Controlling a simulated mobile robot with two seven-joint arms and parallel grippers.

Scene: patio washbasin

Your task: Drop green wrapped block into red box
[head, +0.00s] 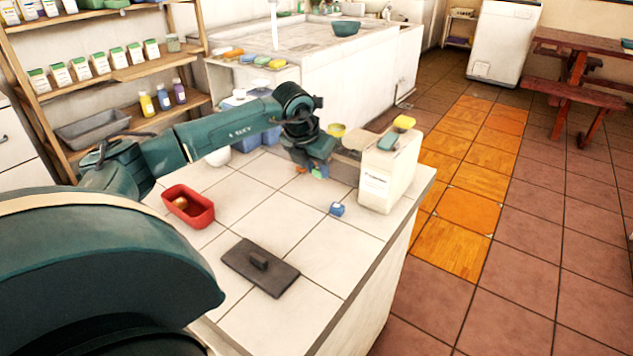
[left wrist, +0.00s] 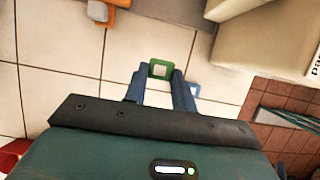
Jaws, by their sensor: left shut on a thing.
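My left gripper (head: 318,172) is above the white tiled counter, left of a large white jug. In the left wrist view its two fingers (left wrist: 160,85) are closed around the green wrapped block (left wrist: 160,67), which has a pale top face. In the head view the block is mostly hidden by the gripper. The red box (head: 204,219) stands open on the counter, to the left of and nearer than the gripper. A small brown-orange item (head: 181,203) lies in it. A red corner (left wrist: 10,157) shows at the lower left of the left wrist view. My right gripper is not in view.
A blue wrapped block (head: 337,209) lies near the white jug (head: 388,174). A dark flat plate with a handle (head: 260,267) lies toward the front. A small orange item (head: 301,169) lies behind the gripper. Counter tiles between gripper and red box are clear.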

